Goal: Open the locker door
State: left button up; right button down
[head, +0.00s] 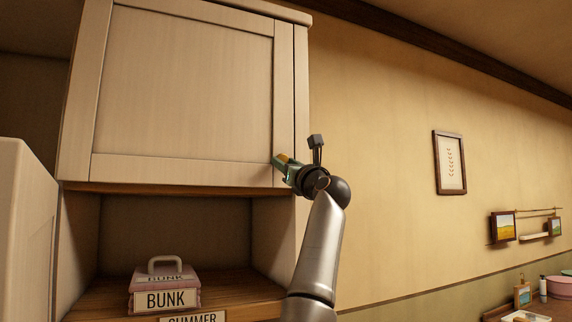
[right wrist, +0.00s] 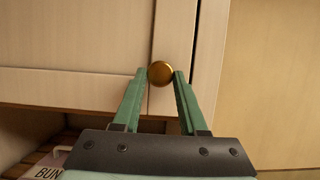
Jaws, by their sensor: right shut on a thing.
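The locker door (head: 185,80) is a pale wooden framed panel in the upper part of the cabinet in the head view; it looks closed. It also shows in the right wrist view (right wrist: 70,40). A round brass knob (right wrist: 160,73) sits near the door's lower right corner. My right gripper (head: 282,160) is at that corner. In the right wrist view its two green fingers (right wrist: 160,76) are on either side of the knob, shut on it. In the head view the gripper hides the knob. My left gripper is not in view.
Below the door is an open shelf (head: 100,298) with a pink box labelled BUNK (head: 165,285). A pale panel (head: 22,230) stands at the left. The wall right of the cabinet carries a framed picture (head: 449,162); a low surface with small items is at the far right.

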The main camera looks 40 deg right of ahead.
jog(key=shift+s, duration=0.1)
dwell(0.4)
jog(key=s+a+m+g+h+b, duration=0.3)
jog(key=s+a+m+g+h, duration=0.4)
jog(key=s+a, duration=1.5)
jog(key=shift+s+a+m+g+h+b, duration=0.3)
jog(key=shift+g+h, duration=0.6)
jog(key=shift+h, duration=1.5)
jog(key=shift+c, duration=2.2)
grip_release()
